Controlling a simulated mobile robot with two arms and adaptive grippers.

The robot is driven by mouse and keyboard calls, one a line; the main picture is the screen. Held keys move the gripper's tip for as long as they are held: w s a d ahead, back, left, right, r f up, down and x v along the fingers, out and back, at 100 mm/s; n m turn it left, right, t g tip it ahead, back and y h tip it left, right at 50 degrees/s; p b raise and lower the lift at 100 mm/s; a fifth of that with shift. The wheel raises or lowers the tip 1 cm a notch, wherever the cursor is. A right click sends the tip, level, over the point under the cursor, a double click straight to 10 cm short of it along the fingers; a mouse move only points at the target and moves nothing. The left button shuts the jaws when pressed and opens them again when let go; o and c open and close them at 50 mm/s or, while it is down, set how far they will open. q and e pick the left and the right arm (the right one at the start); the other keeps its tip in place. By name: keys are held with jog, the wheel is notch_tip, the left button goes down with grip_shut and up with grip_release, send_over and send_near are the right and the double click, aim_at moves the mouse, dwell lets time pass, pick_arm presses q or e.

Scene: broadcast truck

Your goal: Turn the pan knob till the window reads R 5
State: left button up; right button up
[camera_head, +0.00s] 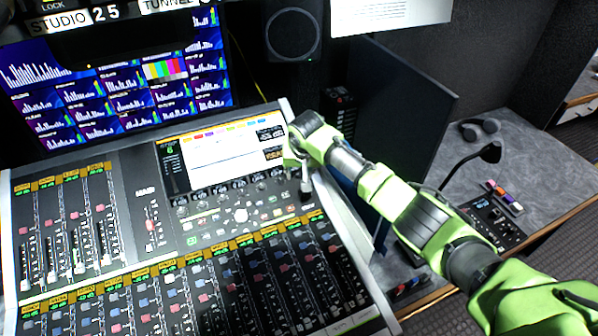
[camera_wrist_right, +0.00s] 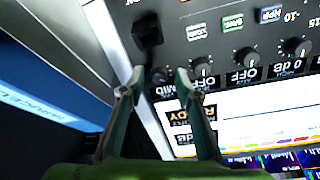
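My right gripper (camera_head: 303,180) is over the upper right corner of the mixing console (camera_head: 128,160). In the right wrist view, its two fingertips (camera_wrist_right: 160,78) are apart, just above the panel. A small dark knob (camera_wrist_right: 160,76) shows between them; I cannot tell whether they touch it. I cannot tell which knob is the pan knob. Black knobs (camera_wrist_right: 247,56) continue in a row to the right. A small dark window (camera_wrist_right: 196,138) with orange letters appears upside down, seemingly reading READY; no R 5 is legible. My left gripper is not in view.
A black square-topped control (camera_wrist_right: 147,34) stands up from the panel close to the fingers. The console's bright screen (camera_head: 215,157) is left of my gripper. A dark upright panel (camera_head: 405,110) stands right of the console. A gooseneck microphone (camera_head: 488,152) is on the side desk.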

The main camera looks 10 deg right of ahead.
grip_shut()
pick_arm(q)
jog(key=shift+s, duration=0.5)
pick_arm(e)
jog(key=shift+r+m+p, duration=0.15)
jog(key=shift+m+p, duration=0.9)
jog(key=shift+m, duration=0.25)
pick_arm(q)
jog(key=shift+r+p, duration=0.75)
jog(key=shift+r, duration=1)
pick_arm(e)
jog(key=shift+m+g, duration=0.3)
jog(key=shift+m, duration=1.3)
jog(key=shift+w, duration=0.1)
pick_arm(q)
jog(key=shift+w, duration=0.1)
pick_arm(e)
grip_release()
